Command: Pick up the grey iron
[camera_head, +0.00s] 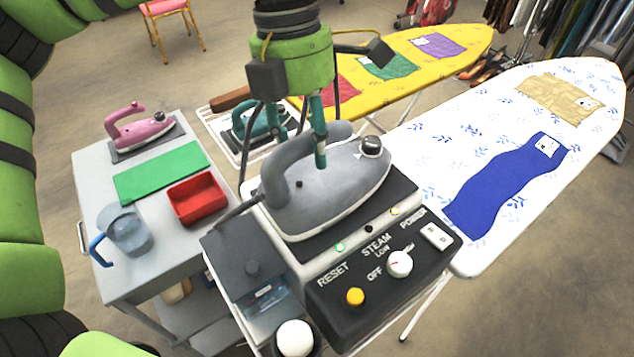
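The grey iron (342,190) sits on the dark plate of the steam station (384,281), its handle (277,181) arching over the body. My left gripper (318,140) points down from above, right over the iron. One teal finger crosses the handle with its tip near the iron's body. The other finger is not clearly seen, so I cannot tell whether the gripper is closed on the handle. The iron appears to rest on its plate. My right gripper is not in view.
A grey cart (150,274) at left holds a pink iron (139,127), green mat (161,172), red tray (198,198) and jug (125,231). A teal iron (252,127) stands behind. White (480,130) and yellow (445,75) ironing boards extend right.

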